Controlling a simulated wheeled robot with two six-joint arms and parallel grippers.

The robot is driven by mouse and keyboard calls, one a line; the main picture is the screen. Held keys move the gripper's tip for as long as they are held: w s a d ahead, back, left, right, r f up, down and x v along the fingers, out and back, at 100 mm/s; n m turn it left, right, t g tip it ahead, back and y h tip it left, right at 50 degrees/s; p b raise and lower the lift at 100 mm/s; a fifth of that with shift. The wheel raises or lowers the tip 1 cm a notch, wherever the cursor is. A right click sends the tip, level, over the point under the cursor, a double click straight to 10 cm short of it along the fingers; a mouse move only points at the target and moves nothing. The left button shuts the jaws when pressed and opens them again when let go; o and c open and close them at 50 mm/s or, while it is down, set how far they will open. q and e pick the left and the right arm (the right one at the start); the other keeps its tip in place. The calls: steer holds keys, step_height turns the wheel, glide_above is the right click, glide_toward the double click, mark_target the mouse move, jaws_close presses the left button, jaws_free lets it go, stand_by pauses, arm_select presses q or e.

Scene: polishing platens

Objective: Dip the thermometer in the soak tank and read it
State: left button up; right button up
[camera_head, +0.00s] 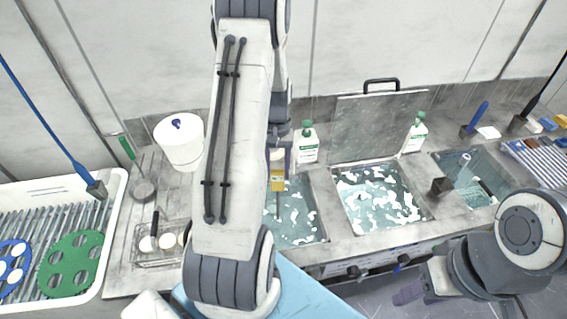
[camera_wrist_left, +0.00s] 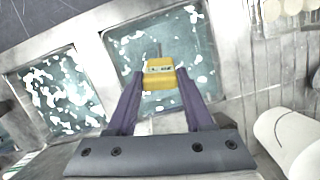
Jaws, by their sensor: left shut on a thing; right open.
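The yellow thermometer (camera_head: 277,183) has a thin probe pointing down over the leftmost water tank (camera_head: 309,231) of the counter. In the left wrist view, the thermometer (camera_wrist_left: 159,75) sits between the purple fingers of my left gripper (camera_wrist_left: 160,88), which is shut on it. The same tank (camera_wrist_left: 212,70) lies beneath it, with white patches on the water. I cannot tell whether the probe tip touches the water, nor read the display. My arm hides part of this tank in the head view. My right gripper (camera_head: 408,292) is open and empty in front of the counter at lower right.
A middle tank (camera_head: 380,200) has its grey lid (camera_head: 378,125) raised behind it. Another tank (camera_head: 478,190) is at right. Green-capped bottles (camera_head: 307,145) stand behind. A white bucket (camera_head: 180,150) and a rack (camera_head: 112,215) with green and blue discs are at left.

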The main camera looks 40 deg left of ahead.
arm_select(q)
steer(key=shift+w+d+f+b, duration=0.1)
steer(key=shift+f+b, duration=0.35)
steer(key=shift+f, duration=0.2)
steer(key=w+a+b+x, duration=0.1)
steer(key=w+b+x, duration=0.1)
steer(key=b+x, duration=0.8)
step_height(320, 180, down, 3)
steer(key=shift+a+f+b, duration=0.15)
steer(key=shift+a+b, duration=0.05)
steer(key=shift+b, duration=0.2)
stand_by(1.1)
steer(key=s+p+v, duration=0.1)
steer(key=p+v, duration=0.3)
steer(key=v, duration=0.1)
steer(key=s+d+p+v, duration=0.1)
steer(key=p+v, duration=0.4)
steer(key=s+d+r+p+v, duration=0.1)
steer(key=p+v, duration=0.3)
steer(key=v, duration=0.1)
steer(key=shift+d+r+p, duration=0.1)
steer(key=shift+r+p, duration=0.2)
steer(key=shift+f, duration=0.1)
stand_by(0.4)
